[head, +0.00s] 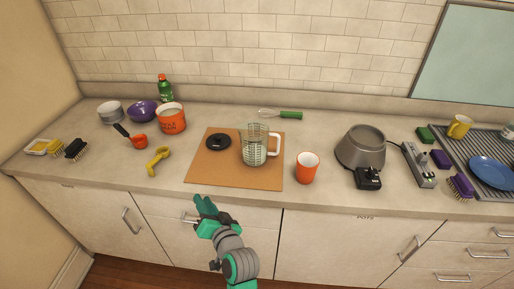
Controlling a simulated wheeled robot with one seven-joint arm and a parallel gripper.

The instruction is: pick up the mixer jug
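The mixer jug (252,156), a clear jug with a pale handle on its right side, stands upright on a brown board (215,172) on the counter. My gripper (204,206), with green fingers, is in front of the counter's front edge, below and to the left of the jug in the picture. It is apart from the jug. The fingers overlap in this view, so their opening does not show clearly.
A black round lid (218,141) lies left of the jug, and an orange cup (307,168) stands close on its right. A green-handled whisk (283,115) lies behind. A grey appliance (361,149) stands further right. The counter before the board is clear.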

